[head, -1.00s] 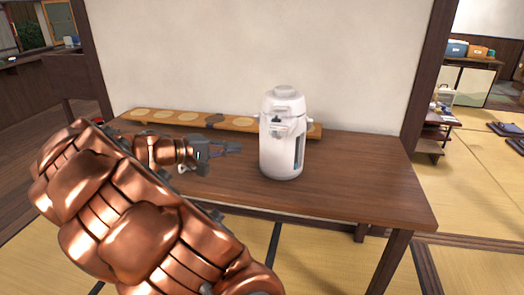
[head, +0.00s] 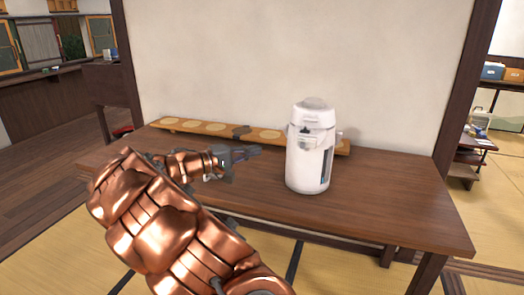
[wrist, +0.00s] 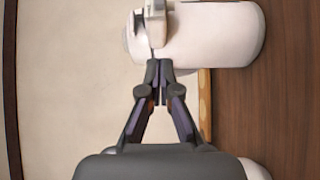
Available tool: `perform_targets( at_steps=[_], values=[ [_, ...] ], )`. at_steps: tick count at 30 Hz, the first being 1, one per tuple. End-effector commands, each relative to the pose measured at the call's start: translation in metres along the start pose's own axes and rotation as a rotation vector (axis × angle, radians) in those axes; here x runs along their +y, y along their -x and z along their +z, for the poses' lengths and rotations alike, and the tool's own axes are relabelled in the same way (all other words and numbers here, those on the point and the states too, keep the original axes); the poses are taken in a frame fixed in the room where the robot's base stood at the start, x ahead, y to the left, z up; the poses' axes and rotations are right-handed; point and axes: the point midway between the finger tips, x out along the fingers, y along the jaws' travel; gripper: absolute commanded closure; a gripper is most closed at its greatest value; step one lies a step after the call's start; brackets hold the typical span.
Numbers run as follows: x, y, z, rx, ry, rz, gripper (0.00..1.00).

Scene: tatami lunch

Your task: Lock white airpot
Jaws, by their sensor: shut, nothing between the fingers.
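The white airpot (head: 309,160) stands upright on the wooden table (head: 400,205), right of the middle in the head view. It has a rounded lid (head: 313,104), a spout and small dark part on its front, and a dark strip down its right side. My gripper (head: 257,150) is shut and empty, to the left of the airpot at about the height of its upper body. In the wrist view my gripper (wrist: 159,64) has its fingertips together, with the airpot (wrist: 215,35) lying sideways in the picture just beyond them. I cannot tell whether they touch.
A long wooden board (head: 190,130) with several pale round discs lies along the back of the table, behind the airpot. A pale wall (head: 270,60) rises behind. The table's front right is clear. Tatami floor (head: 65,262) lies in front.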

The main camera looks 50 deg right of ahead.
Motion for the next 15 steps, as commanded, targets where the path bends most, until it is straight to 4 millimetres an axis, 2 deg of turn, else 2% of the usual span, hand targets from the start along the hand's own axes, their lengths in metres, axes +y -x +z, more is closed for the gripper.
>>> perform_targets(
  at_steps=[15],
  values=[
    [0.001,-0.089,0.005,-0.005,0.000,0.000,1.00]
  ],
)
